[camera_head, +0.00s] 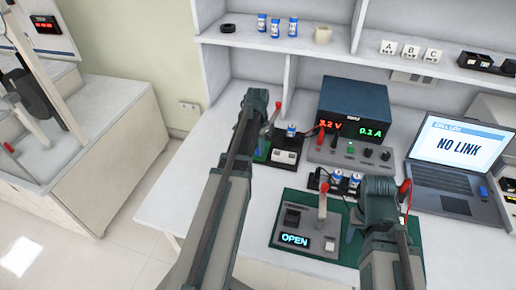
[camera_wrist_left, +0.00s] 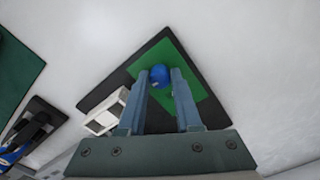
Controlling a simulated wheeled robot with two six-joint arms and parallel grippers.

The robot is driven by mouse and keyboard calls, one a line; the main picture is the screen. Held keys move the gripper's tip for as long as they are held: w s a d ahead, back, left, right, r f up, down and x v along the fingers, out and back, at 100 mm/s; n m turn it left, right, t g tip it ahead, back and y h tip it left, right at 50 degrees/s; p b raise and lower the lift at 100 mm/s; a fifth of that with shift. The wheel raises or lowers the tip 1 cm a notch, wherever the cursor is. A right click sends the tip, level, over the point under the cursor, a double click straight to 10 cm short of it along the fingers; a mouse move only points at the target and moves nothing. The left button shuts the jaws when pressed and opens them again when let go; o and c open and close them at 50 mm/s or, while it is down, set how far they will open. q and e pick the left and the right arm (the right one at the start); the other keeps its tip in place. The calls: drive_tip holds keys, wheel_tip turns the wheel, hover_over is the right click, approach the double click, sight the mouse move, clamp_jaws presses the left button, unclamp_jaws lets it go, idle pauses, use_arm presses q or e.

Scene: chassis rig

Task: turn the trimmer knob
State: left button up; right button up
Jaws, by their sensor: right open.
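The trimmer knob (camera_wrist_left: 160,76) is a round blue knob on a green board (camera_wrist_left: 190,85) in the left wrist view. The board lies on a black base (camera_wrist_left: 95,98). My left gripper (camera_wrist_left: 160,73) has its two fingertips on either side of the knob, and the knob fills the gap between them. In the head view my left gripper (camera_head: 258,100) and arm cover most of this board, and the knob cannot be made out there. My right gripper (camera_head: 378,190) is open at the right, above the green mat, with its fingertips hard to see.
A white box (camera_wrist_left: 108,112) sits beside the board. A blue power supply (camera_head: 354,108) showing 3.2 V and 0.1 A stands behind. A fixture reading OPEN (camera_head: 305,222) with a red-tipped lever stands on a green mat (camera_head: 278,237). A laptop (camera_head: 459,160) shows NO LINK.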

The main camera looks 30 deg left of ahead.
use_arm(q)
clamp_jaws()
drive_tip(key=shift+n, duration=1.2)
drive_tip(key=o, duration=0.6)
unclamp_jaws()
drive_tip(key=shift+c, duration=0.2)
